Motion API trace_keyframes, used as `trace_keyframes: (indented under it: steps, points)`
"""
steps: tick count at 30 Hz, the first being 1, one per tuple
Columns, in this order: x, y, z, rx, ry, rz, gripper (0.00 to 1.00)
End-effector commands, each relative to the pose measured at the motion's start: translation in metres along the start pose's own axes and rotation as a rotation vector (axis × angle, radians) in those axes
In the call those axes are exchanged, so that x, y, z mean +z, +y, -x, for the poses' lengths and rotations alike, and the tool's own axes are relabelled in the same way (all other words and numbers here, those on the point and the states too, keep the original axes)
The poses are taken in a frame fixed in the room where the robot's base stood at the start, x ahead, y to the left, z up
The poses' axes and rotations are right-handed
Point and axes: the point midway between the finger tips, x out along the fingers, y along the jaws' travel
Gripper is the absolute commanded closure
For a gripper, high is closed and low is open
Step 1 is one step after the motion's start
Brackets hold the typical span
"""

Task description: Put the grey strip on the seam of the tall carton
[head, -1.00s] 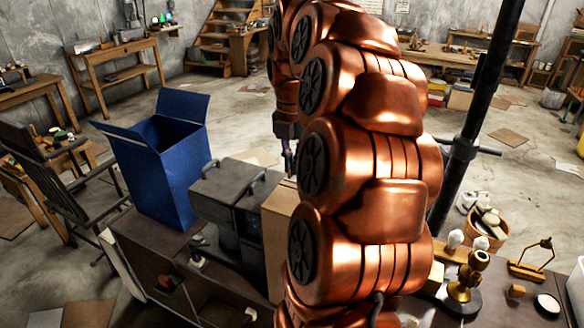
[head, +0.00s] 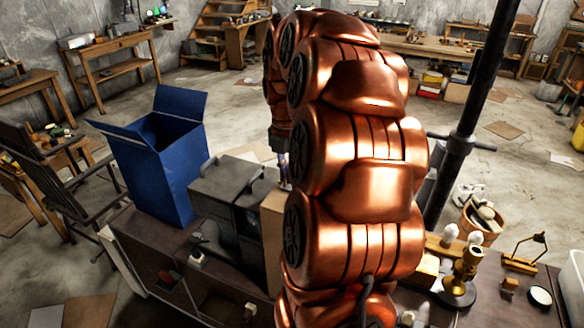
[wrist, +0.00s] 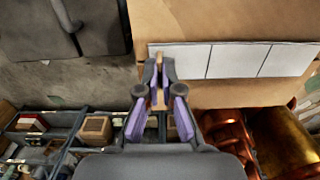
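The grey strip (wrist: 237,60) is a pale flat band with dark cross lines. In the wrist view it runs from my fingertips to the right picture edge, across the tall brown carton (wrist: 225,22). Whether it rests on the carton or hovers just above is unclear. My gripper (wrist: 160,62) is nearly closed at the strip's left end and appears shut on it; the fingers hide the contact. In the head view the carton (head: 273,225) is a narrow brown side left of my arm, its top mostly hidden; my gripper (head: 284,180) is just above it.
A dark grey case with handles (head: 225,185) stands left of the carton. An open blue box (head: 160,150) is farther left. A sorting tray of small parts (wrist: 75,128) and copper-coloured parts of my arm show low in the wrist view. A brass instrument (head: 463,272) stands at right.

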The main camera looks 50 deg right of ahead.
Motion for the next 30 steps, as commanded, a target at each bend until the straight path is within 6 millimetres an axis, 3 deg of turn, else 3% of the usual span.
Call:
trace_keyframes:
  steps: [3,12,20,30]
  points:
    - [0.000,0.000,-0.004,0.000,0.000,0.000,1.00]
    - [0.000,0.000,-0.003,0.000,0.000,0.000,0.69]
    - [0.000,0.000,-0.003,0.000,0.000,0.000,0.69]
    - [0.001,0.001,0.020,0.001,-0.002,0.001,0.69]
